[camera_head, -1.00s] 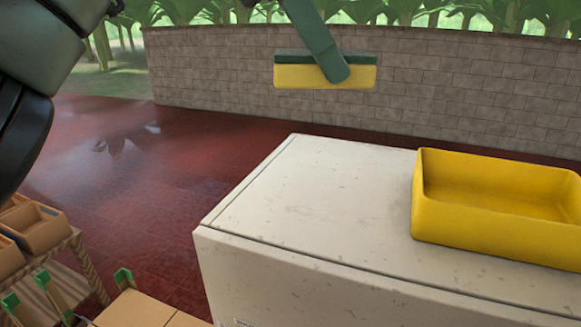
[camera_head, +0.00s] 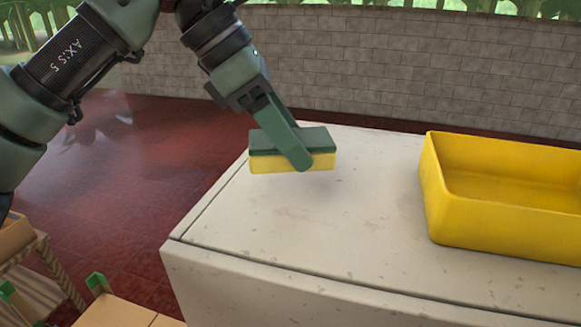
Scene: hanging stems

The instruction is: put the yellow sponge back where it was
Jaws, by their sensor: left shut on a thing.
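The yellow sponge (camera_head: 272,164) has a dark green top layer and shows left of the middle of the head view. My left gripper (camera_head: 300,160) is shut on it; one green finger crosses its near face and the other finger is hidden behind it. The sponge is level and appears just above the far left part of the white cabinet top (camera_head: 345,215). A small gap under it seems likely, but I cannot tell for certain whether it touches. My right gripper is not in view.
A yellow open tray (camera_head: 490,222) stands on the right of the white top. The top between sponge and tray is clear. Cardboard boxes (camera_head: 120,310) with green clips and a wooden stand (camera_head: 55,268) are at lower left. A brick wall (camera_head: 400,70) stands behind.

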